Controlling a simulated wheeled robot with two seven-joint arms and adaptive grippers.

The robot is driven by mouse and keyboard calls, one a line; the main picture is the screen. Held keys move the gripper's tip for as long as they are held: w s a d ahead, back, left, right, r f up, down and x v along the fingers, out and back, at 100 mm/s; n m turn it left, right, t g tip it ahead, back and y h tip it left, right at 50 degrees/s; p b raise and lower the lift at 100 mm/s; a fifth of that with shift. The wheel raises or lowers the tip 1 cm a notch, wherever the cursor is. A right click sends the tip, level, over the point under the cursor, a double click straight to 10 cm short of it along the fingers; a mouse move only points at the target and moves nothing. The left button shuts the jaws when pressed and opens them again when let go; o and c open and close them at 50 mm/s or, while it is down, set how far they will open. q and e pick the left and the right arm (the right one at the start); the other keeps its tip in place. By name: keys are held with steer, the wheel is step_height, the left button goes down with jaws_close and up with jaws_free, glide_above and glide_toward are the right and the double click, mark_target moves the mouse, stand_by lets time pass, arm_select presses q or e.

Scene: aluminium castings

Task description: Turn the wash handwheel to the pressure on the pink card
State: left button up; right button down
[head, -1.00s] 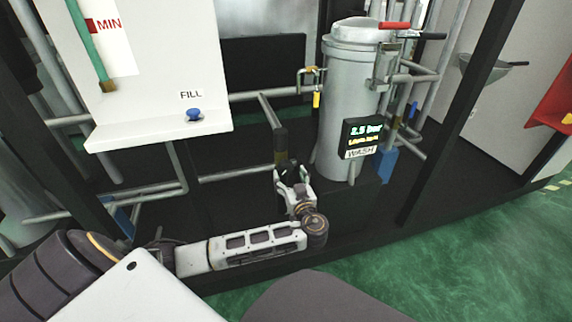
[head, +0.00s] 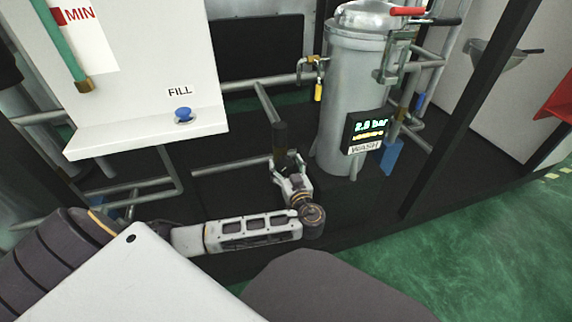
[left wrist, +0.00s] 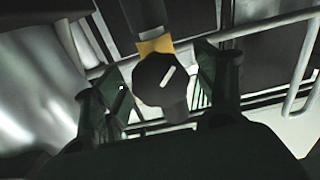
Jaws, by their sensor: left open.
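The wash handwheel shows in the left wrist view as a dark round knob (left wrist: 158,82) with a white mark, below a yellow collar (left wrist: 155,46). My left gripper (left wrist: 165,88) is open, its fingers on either side of the knob; contact is unclear. In the head view the left gripper (head: 288,162) is at the lower end of a dark upright valve piece (head: 280,138), and the knob is hidden there. The display (head: 369,128) above the WASH label (head: 365,148) seems to read 2.8 bar; its yellow line is unreadable. I see no pink card. My right gripper is not in view.
A grey vessel (head: 350,95) with a red lever (head: 407,11) stands behind the display. A white panel (head: 150,130) with a blue FILL knob (head: 183,114) is at left. Pipes (head: 232,166) run around the gripper. Green floor (head: 470,240) is clear at right.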

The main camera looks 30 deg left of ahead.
arm_select(q)
steer(key=c, duration=1)
steer(key=shift+m+p, duration=0.3)
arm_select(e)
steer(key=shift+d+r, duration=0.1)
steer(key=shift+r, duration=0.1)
arm_select(q)
steer(key=shift+r+m+p, duration=0.1)
steer(key=shift+m+p, duration=0.5)
steer(key=m+p, duration=0.6)
steer(key=shift+m, duration=0.3)
steer(key=shift+m+p, duration=0.55)
steer(key=shift+m, duration=0.15)
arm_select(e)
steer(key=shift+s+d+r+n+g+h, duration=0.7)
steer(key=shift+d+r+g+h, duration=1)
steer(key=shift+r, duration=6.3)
arm_select(q)
steer(key=shift+r+m+p, duration=0.1)
steer(key=shift+m+p, duration=1.45)
steer(key=shift+m, duration=0.05)
steer(key=shift+m+p, duration=1.2)
steer(key=shift+m, duration=0.5)
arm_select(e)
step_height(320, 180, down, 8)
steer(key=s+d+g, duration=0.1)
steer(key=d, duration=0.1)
